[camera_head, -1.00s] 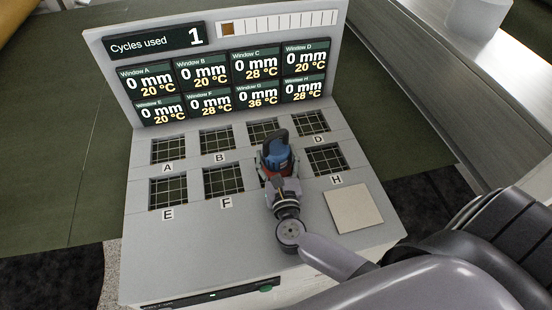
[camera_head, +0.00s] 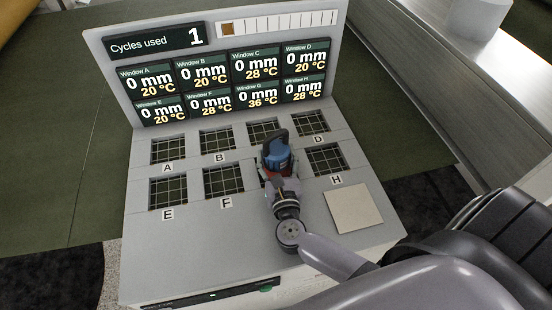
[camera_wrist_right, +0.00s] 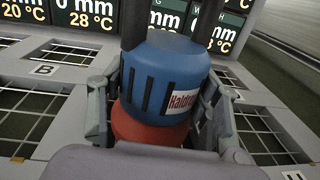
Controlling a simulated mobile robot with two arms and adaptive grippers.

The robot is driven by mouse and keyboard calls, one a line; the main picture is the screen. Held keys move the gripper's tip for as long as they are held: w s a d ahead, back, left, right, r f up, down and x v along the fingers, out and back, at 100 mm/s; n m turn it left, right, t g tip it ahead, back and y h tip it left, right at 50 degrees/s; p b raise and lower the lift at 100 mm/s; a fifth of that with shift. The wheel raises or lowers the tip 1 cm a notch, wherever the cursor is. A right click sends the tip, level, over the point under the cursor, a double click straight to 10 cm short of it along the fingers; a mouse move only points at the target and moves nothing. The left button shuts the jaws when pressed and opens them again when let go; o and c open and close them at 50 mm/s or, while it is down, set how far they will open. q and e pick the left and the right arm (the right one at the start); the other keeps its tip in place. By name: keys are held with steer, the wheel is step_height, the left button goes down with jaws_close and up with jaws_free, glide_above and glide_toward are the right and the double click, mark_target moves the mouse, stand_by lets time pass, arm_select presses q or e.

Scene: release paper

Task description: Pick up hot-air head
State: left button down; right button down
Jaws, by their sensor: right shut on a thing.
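The hot-air head (camera_head: 277,155) has a blue body with dark slots, a red lower part and a dark piece on top. In the right wrist view the head (camera_wrist_right: 165,75) fills the middle, with a partly hidden label on its side. My right gripper (camera_head: 279,174) is shut on it, with one finger on each side in the right wrist view (camera_wrist_right: 165,118). The head is over window G, which it and my gripper mostly hide. Whether it touches the panel I cannot tell. My left gripper is not in view.
The sloped grey panel (camera_head: 250,230) has several gridded windows, with F (camera_head: 223,181) left and H (camera_head: 326,159) right of the head. A display board (camera_head: 220,60) stands behind. A beige square pad (camera_head: 353,208) lies at the right front. A grey counter (camera_head: 470,70) is at the right.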

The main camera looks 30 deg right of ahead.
steer(key=shift+w+r, duration=0.1)
steer(key=shift+r, duration=0.2)
